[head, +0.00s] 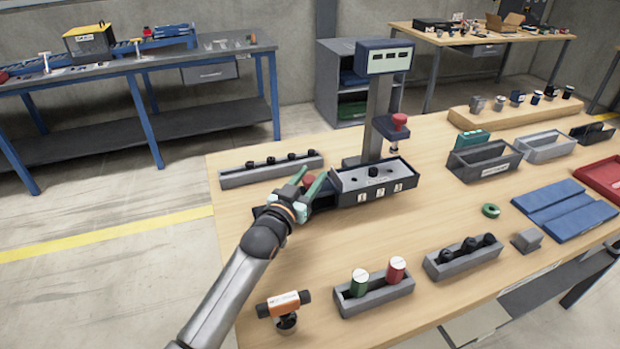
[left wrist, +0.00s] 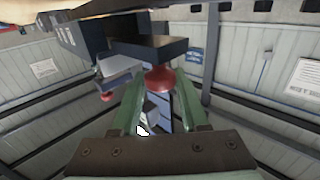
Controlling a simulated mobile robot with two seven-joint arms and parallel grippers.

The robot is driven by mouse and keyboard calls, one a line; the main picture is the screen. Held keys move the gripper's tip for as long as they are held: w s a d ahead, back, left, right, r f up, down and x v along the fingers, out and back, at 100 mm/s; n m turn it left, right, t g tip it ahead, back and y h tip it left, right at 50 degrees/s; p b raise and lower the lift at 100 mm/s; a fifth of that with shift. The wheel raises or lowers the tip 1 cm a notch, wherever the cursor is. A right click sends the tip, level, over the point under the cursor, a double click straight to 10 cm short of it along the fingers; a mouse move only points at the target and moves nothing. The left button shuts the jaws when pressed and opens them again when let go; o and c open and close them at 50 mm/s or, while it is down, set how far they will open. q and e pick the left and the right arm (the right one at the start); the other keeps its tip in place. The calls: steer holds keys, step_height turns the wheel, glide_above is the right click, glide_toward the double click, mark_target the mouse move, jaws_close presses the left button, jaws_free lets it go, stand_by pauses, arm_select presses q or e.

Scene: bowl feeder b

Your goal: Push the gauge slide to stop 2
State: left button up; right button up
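The gauge stand (head: 378,110) stands on the wooden table with a display on top and a red-capped plunger (head: 398,122). Its grey base (head: 345,185) has labels 1, 2 and 3 on the front. A dark slide-like part sticks out at the base's left, with a red knob (head: 308,181) there. My left gripper (head: 305,184) is at this knob, its green fingers apart. In the left wrist view the red knob (left wrist: 160,78) shows between and just beyond the fingertips; contact cannot be told. The slide's exact stop is hard to tell. My right gripper is not in view.
A grey rack (head: 240,180) with dark knobs lies behind my left gripper. In front are an orange-black device (head: 283,305), a holder (head: 375,298) with green and red cylinders, and another knob rack (head: 465,262). Grey bins (head: 487,170) stand at right. Table between is clear.

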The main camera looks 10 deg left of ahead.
arm_select(q)
steer(key=o, duration=0.4)
steer(key=shift+c, duration=0.2)
steer(key=shift+f, duration=0.1)
steer(key=s+a, duration=0.2)
steer(key=s, duration=1)
steer(key=shift+s+a, duration=0.15)
